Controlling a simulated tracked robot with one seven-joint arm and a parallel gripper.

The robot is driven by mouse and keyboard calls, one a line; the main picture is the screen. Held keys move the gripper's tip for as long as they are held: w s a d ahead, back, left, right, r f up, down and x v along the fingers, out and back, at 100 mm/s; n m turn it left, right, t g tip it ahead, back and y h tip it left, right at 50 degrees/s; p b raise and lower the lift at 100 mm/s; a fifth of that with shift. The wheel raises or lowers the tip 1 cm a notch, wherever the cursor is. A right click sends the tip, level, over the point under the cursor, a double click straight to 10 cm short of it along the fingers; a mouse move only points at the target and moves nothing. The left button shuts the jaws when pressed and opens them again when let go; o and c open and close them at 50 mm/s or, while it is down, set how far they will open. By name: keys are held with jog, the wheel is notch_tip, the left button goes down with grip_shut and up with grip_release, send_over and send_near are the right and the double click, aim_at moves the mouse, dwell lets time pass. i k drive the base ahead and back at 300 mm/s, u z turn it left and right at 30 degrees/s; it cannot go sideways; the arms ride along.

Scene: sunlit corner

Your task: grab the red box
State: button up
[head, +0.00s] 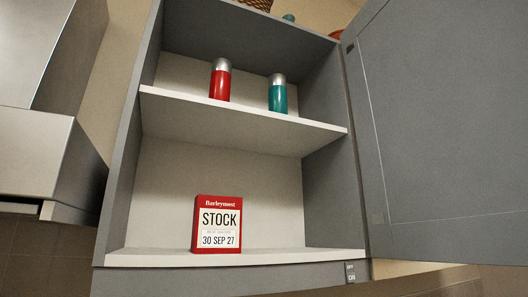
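The red box (217,224) stands upright on the bottom shelf of an open grey cabinet in the head view. It has a white label reading "STOCK" and "30 SEP 27". It stands near the shelf's front edge, left of the middle, with nothing touching its sides. My gripper is not in view.
A red canister (220,82) and a teal canister (277,95) stand on the cabinet's middle shelf (230,125). The cabinet door (440,120) is open at the right. A metal range hood (40,150) is at the left. The bottom shelf (300,255) is clear right of the box.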

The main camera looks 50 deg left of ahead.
aim_at(217, 222)
jog(key=z, duration=0.75)
jog(key=i, duration=0.1)
jog(key=u, duration=2.85)
jog(key=k, duration=0.9)
jog(key=u, duration=0.15)
jog(key=i, duration=0.9)
jog(key=z, duration=0.1)
